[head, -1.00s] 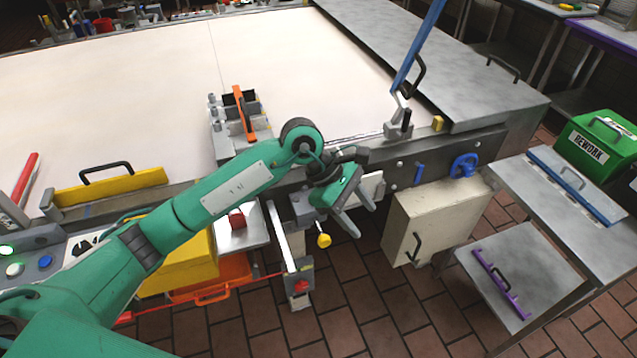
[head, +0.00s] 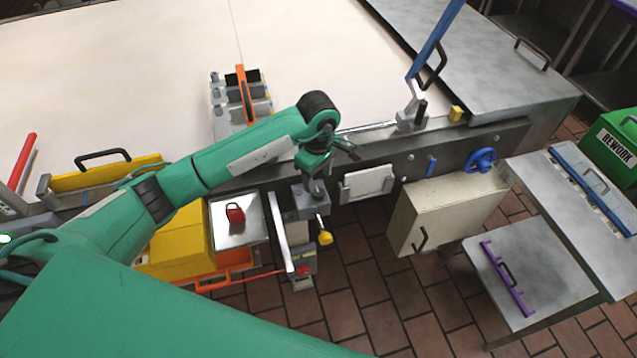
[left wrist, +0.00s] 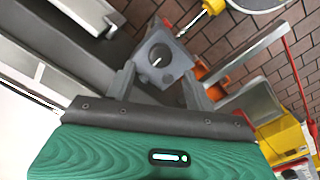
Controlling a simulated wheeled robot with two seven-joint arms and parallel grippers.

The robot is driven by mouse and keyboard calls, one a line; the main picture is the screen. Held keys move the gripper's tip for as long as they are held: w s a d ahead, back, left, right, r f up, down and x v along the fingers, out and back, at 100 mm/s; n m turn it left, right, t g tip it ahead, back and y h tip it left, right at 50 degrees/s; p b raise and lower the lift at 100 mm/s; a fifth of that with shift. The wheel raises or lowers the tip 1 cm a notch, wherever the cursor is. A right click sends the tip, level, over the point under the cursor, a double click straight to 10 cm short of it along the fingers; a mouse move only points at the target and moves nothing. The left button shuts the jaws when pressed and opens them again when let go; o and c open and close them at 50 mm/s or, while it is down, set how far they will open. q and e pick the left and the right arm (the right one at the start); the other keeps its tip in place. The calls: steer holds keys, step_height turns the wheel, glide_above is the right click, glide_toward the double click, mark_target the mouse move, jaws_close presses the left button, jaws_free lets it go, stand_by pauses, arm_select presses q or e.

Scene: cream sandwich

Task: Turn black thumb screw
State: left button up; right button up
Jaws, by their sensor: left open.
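My left gripper (head: 314,187) points down over a grey block (head: 309,205) at the table's front edge. In the left wrist view the left gripper (left wrist: 158,84) is open and empty. I cannot tell whether the fingers touch the block. A yellow knob (head: 325,238) on a rod sits below the block. I cannot clearly make out a black thumb screw; the wrist may hide it in the head view. My right gripper is not in view.
A metal tray (head: 256,232) with a red item (head: 235,213) and a yellow box (head: 180,243) lie left of the block. A white plate (head: 366,184) and a cream cabinet (head: 440,215) are to the right. An orange-handled fixture (head: 243,95) stands behind on the table.

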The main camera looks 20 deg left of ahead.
mark_target(318, 192)
arm_select(q)
step_height(318, 192, down, 4)
steer(key=shift+s+p, duration=0.1)
steer(key=shift+p, duration=0.3)
steer(key=shift+f, duration=0.55)
steer(key=c, duration=1)
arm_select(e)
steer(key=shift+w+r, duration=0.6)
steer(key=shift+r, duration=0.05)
